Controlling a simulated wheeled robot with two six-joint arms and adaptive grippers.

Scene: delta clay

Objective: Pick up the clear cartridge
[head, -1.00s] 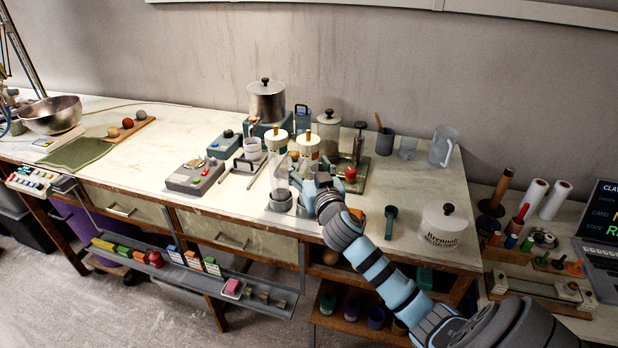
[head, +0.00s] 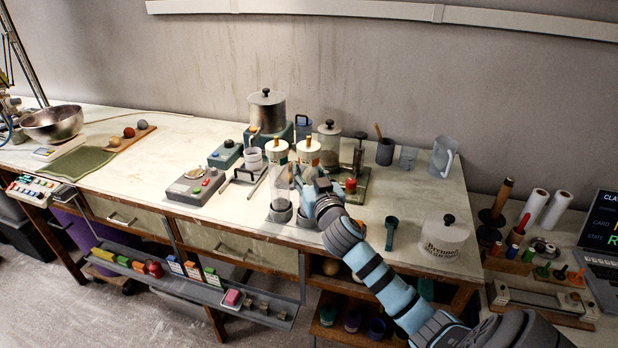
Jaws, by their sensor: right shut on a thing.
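A clear cartridge (head: 281,184), a see-through upright cylinder, stands at the front of the bench, its lower end at a dark round holder (head: 281,211). A second dark holder (head: 304,219) is just to its right, partly behind my gripper. My right gripper (head: 302,186) reaches in from the lower right and is shut on the clear cartridge at its right side. The fingertips are small and partly lost against the clear wall. I cannot tell whether the cartridge's lower end is clear of the holder. My left gripper is not in view.
A lidded white jar (head: 446,236) stands farther right.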

